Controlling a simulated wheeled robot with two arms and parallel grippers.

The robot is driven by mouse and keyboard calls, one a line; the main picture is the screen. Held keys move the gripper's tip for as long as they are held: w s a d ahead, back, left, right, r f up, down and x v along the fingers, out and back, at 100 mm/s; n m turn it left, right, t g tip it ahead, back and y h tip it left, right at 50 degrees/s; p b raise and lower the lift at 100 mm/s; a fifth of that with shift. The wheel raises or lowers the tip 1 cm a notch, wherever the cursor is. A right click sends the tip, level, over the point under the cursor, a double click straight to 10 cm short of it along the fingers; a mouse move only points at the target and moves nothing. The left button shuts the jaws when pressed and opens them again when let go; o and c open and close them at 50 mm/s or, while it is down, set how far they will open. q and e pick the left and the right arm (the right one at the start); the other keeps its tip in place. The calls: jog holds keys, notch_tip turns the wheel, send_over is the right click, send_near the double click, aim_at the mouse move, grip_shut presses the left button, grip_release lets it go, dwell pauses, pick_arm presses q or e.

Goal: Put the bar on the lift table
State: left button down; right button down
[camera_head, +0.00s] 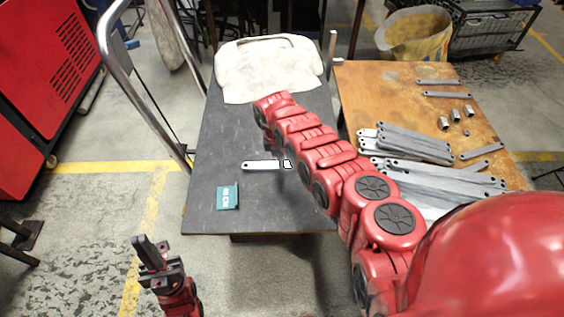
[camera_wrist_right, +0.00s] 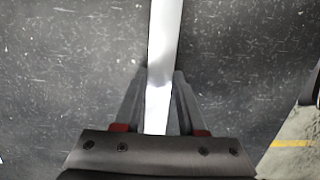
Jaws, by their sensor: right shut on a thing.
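The bar (camera_head: 260,165) is a flat, light grey metal strip with a hole near its left end. It lies level over the dark top of the lift table (camera_head: 225,130); I cannot tell whether it touches the top. My right gripper (camera_head: 287,164) is shut on the bar's right end and mostly hidden behind my red arm. In the right wrist view the bar (camera_wrist_right: 164,50) runs between the two fingers (camera_wrist_right: 158,105), with the dark top behind it. My left gripper (camera_head: 155,257) is low at the left, off the table, with nothing visible in it; its jaw gap is unclear.
A teal card (camera_head: 227,197) lies near the table's front left. A cream cloth-covered thing (camera_head: 268,70) fills its back. A chrome handle (camera_head: 130,70) rises at its left. On the right, a wooden table (camera_head: 400,90) carries several grey bars and small metal parts.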

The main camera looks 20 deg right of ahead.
jog(key=c, duration=0.9)
grip_release()
jog(key=shift+c, duration=0.2)
jog(key=o, duration=0.4)
jog(key=shift+o, duration=0.2)
